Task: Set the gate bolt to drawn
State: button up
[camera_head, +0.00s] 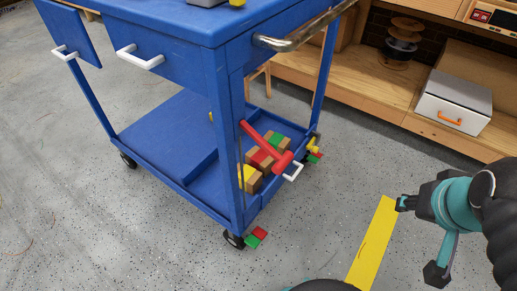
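No part is plainly recognisable as the gate bolt. A blue cart (219,110) stands at the centre left. A white handle (293,172) is by the bar's lower end. A small yellow piece (313,147) sits at the tray's far right corner, above a red and green marker (315,157). My gripper (420,239) is at the right, its two dark fingers wide apart and empty, well away from the cart over the floor.
Another red and green marker (256,237) is by the cart's near wheel (233,240). A metal push bar (300,33) juts from the cart's top. A wooden shelf (365,80) with a white drawer box (453,101) stands behind. A yellow floor strip (373,243) crosses clear grey floor.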

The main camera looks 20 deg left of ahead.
aim_at(315, 150)
jog(key=u, duration=0.5)
jog(key=k, duration=0.55)
jog(key=z, duration=0.3)
jog(key=i, duration=1.45)
jog(key=u, duration=0.45)
